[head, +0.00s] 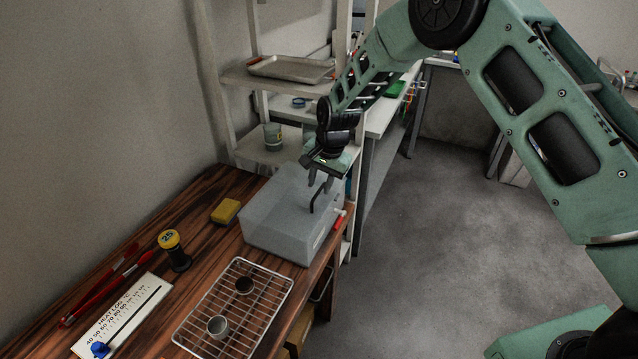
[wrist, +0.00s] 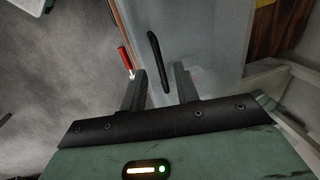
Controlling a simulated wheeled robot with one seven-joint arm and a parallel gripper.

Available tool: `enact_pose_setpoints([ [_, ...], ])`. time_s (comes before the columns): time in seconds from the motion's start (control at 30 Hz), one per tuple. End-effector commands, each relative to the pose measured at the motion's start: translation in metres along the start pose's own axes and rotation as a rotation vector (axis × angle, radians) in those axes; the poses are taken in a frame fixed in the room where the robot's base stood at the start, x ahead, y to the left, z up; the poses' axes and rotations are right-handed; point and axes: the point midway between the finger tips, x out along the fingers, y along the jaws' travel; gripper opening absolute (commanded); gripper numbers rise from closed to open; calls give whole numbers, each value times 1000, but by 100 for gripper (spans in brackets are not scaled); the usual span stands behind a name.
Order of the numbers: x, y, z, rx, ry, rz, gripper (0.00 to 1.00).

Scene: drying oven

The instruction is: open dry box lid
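The dry box (head: 270,238) is a translucent grey box at the far right end of the wooden table. Its lid (head: 275,197) looks closed, with a black bar handle (head: 315,202) on its right part. The handle also shows in the wrist view (wrist: 154,52). My gripper (head: 320,181) is above the right part of the lid, pointing down, with its fingers apart and nothing held. In the wrist view, the handle lies just beyond and between the two fingertips (wrist: 160,70). I cannot tell whether a finger touches it.
A red marker-like item (head: 339,218) is beside the box's right edge. A wire rack (head: 262,318) with two small cups, a yellow sponge (head: 225,211), a black spool (head: 174,251) and a heat log board (head: 122,315) lie on the table. A shelf (head: 265,155) stands behind.

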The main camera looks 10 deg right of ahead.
Motion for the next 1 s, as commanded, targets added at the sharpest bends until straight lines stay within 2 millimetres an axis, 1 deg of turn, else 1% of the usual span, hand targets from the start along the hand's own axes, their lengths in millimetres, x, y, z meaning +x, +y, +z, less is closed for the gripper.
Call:
enact_pose_setpoints([
  [0.1, 12, 0, 0, -1, -1, 1, 31],
  [0.2, 18, 0, 0, -1, 0, 0, 31],
  [0.5, 21, 0, 0, -1, 1, 0, 31],
  [0.53, 21, 0, 0, -1, 1, 0, 28],
  [0.63, 21, 0, 0, -1, 1, 0, 0],
  [0.87, 20, 0, 0, -1, 1, 2, 0],
  [1.0, 14, -1, 3, -3, 1, 24, 0],
])
